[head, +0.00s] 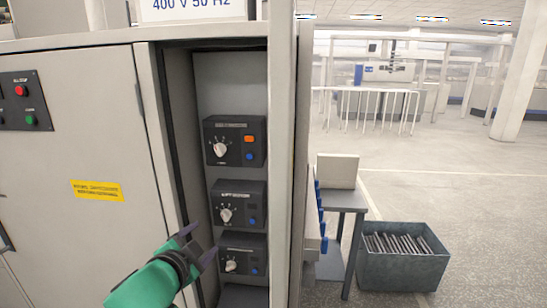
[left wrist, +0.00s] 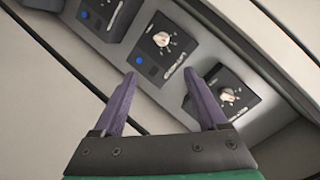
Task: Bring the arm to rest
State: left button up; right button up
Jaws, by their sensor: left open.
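My left gripper (head: 198,248) is in front of the open cabinet bay, beside the lower control boxes, with its green arm coming in from the bottom. In the left wrist view its two purple fingers (left wrist: 168,95) stand apart with nothing between them. Behind the fingertips are the middle control box (left wrist: 165,50) and the bottom control box (left wrist: 225,92). In the head view the bottom control box (head: 243,254) is just right of the gripper. I cannot tell whether a finger touches anything. My right gripper is not in view.
The top control box (head: 235,141) and middle control box (head: 239,204) sit above in the bay. A cabinet door (head: 75,150) stands left and a post (head: 289,150) right. A small table (head: 342,198) and a grey bin (head: 402,270) are farther right, with open floor beyond.

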pick_arm(q)
jog(key=s+a+f+n+g, duration=0.2)
jog(key=s+f+n+g, duration=0.25)
jog(key=s+f, duration=0.7)
jog(key=s+a+f+n+g, duration=0.35)
jog(key=s+f+g, duration=0.25)
jog(key=s+f, duration=0.55)
notch_tip(320, 180, down, 27)
jog(key=s+g+b, duration=0.1)
jog(key=s+b, duration=0.1)
jog(key=s+a+f+g, duration=0.1)
jog(key=s+a+f, duration=0.1)
jog(key=s+f, duration=1.4)
jog(key=shift+s+y+b, duration=0.25)
jog(key=shift+y+b, duration=0.15)
